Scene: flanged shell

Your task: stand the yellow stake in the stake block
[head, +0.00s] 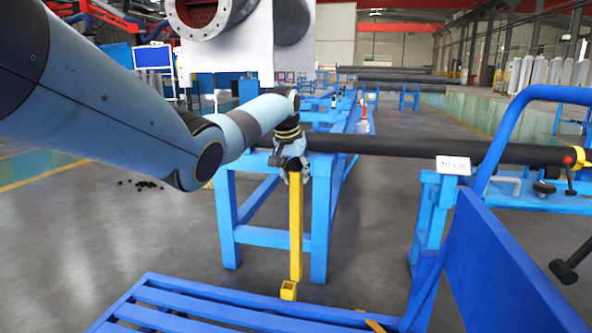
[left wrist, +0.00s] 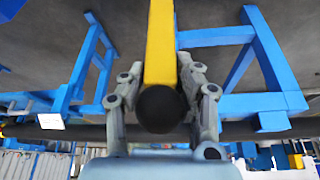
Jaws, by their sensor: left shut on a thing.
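The yellow stake (head: 295,225) hangs upright below my left gripper (head: 292,165), which is shut on it near its top. In the left wrist view, the fingers (left wrist: 163,95) stand on both sides of the yellow stake (left wrist: 160,45) and its round black end cap (left wrist: 160,110). The stake block (head: 289,291) is a small yellow square piece at the far edge of the blue slatted deck. The stake's lower end meets the block's upper right in the picture; I cannot tell whether it is inside, above or behind it. My right gripper is out of view.
The blue slatted deck (head: 205,313) is in front, with a blue side panel (head: 505,265) and bent rail (head: 530,92) at right. A blue trestle (head: 225,215) behind the stake carries a long dark pipe (head: 385,146). Grey floor lies open at left.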

